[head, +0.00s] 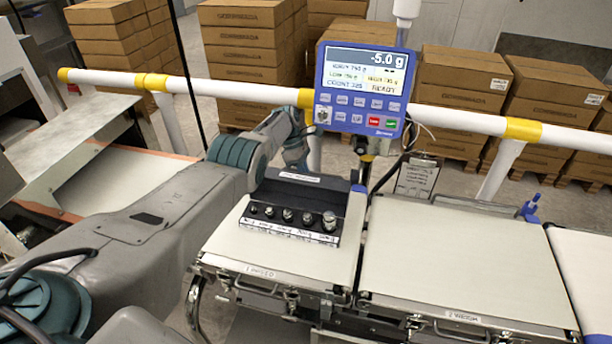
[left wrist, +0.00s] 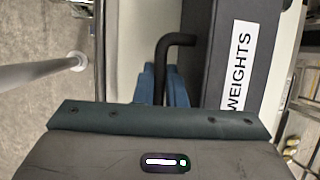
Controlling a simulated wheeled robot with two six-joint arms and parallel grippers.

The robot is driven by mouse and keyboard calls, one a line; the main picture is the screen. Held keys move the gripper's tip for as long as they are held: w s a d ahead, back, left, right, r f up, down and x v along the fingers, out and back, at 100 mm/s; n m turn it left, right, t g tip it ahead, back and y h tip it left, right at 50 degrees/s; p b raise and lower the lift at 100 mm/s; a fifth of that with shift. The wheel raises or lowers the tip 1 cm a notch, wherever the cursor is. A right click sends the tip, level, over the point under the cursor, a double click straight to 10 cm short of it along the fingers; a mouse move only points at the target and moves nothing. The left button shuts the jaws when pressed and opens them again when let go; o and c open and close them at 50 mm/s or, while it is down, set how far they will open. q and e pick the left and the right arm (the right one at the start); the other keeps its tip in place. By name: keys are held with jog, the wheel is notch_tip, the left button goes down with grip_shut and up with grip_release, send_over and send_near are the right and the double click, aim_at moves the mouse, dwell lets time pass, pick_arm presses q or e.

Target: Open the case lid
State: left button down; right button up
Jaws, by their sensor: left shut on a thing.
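The dark case (head: 309,200) stands at the back of the left belt section. Its top carries a white label, which reads WEIGHTS in the left wrist view (left wrist: 238,65). A black bent handle (left wrist: 178,40) sticks out from the case's side. My left gripper (left wrist: 164,88) is shut on this handle, with a blue finger on each side of it. From these views I cannot tell how far the lid is raised. My right gripper is not in view.
Several metal weights (head: 287,215) stand in a row in front of the case. The blue display (head: 364,88) reads -5.0 g, behind the case. A white rail (head: 240,90) crosses behind the belts. The middle belt (head: 455,255) is clear.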

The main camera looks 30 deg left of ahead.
pick_arm(q)
jog(key=c, duration=1.8)
grip_release()
jog(key=shift+s+f, duration=0.1)
jog(key=shift+a+r, duration=0.15)
jog(key=shift+r, duration=0.3)
jog(key=b+v, duration=0.1)
jog(key=v, duration=0.8)
jog(key=shift+a+r, duration=0.2)
jog(key=shift+r, duration=0.15)
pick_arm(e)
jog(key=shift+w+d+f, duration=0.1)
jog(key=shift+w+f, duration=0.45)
